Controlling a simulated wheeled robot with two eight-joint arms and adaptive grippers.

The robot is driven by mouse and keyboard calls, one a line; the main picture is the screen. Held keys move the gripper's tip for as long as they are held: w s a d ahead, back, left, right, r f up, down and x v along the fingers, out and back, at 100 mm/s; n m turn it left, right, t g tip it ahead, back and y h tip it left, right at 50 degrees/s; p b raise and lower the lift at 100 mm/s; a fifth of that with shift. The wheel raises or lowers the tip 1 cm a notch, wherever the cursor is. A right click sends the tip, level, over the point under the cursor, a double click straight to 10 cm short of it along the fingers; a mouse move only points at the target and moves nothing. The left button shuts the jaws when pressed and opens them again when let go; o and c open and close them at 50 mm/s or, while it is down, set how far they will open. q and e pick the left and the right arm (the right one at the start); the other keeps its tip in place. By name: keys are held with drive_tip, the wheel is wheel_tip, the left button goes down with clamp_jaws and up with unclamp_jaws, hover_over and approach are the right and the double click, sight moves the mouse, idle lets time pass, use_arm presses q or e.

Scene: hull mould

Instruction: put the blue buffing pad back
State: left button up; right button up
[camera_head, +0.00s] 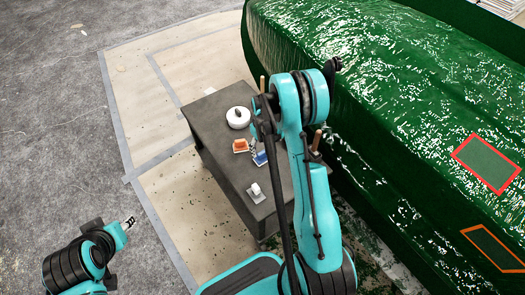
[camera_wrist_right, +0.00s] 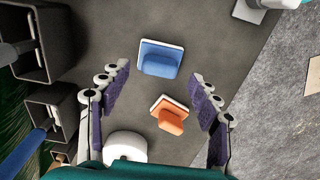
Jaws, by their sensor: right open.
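The blue buffing pad (camera_wrist_right: 160,58), a blue grip on a white-edged plate, lies on the dark table in the right wrist view. It shows partly behind my right arm in the head view (camera_head: 260,158). An orange pad (camera_wrist_right: 171,114) of like shape lies beside it, also seen in the head view (camera_head: 240,146). My right gripper (camera_wrist_right: 160,76) is open and empty above the table, its purple-padded fingers either side of the two pads. It is apart from both. My left gripper (camera_head: 129,221) is small at the lower left, away from the table.
The dark table (camera_head: 213,118) also bears a white round pot (camera_head: 238,117) and a white-topped piece on a grey plate (camera_head: 255,192). Dark open holders (camera_wrist_right: 38,48) with handled tools line one table edge. The glossy green hull (camera_head: 370,70) stands close to the right.

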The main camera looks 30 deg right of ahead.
wheel_tip(320, 180, up, 7)
drive_tip(key=p, duration=0.2)
wheel_tip(320, 180, up, 11)
drive_tip(key=t, duration=0.2)
hover_over(262, 153)
drive_tip(key=s+a, duration=0.2)
drive_tip(key=a, duration=0.2)
drive_tip(key=s+a+r+t, duration=0.2)
drive_tip(key=s+a+r, duration=0.3)
drive_tip(key=s, duration=0.3)
drive_tip(key=s+a+r+m+t, duration=0.1)
drive_tip(key=s+a+r+t, duration=0.2)
drive_tip(key=s+a+r, duration=0.3)
drive_tip(key=s, duration=0.2)
drive_tip(key=shift+s+r, duration=0.2)
drive_tip(key=shift+s, duration=0.2)
drive_tip(key=shift+a, duration=0.1)
